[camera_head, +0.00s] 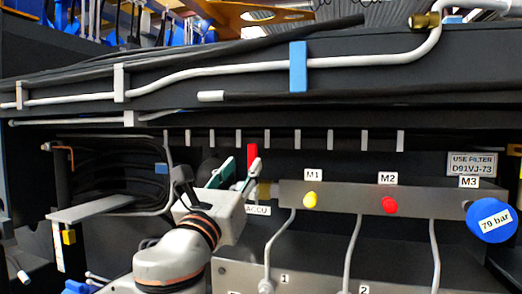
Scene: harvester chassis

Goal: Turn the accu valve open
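The accu valve shows a red upright handle (252,154) near the middle of the view, above the white ACCU label (257,210). A brass-coloured fitting (265,189) sits beside it, at the left end of the grey manifold block. My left gripper (239,168) is in front of the valve, with its fingers pointing up and apart. The right-hand finger overlaps the lower part of the red handle. I cannot tell whether it touches the handle. The valve body is partly hidden behind the gripper. My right gripper is not in view.
A row of short grey tabs hangs above. Black coiled hoses (115,175) lie left.

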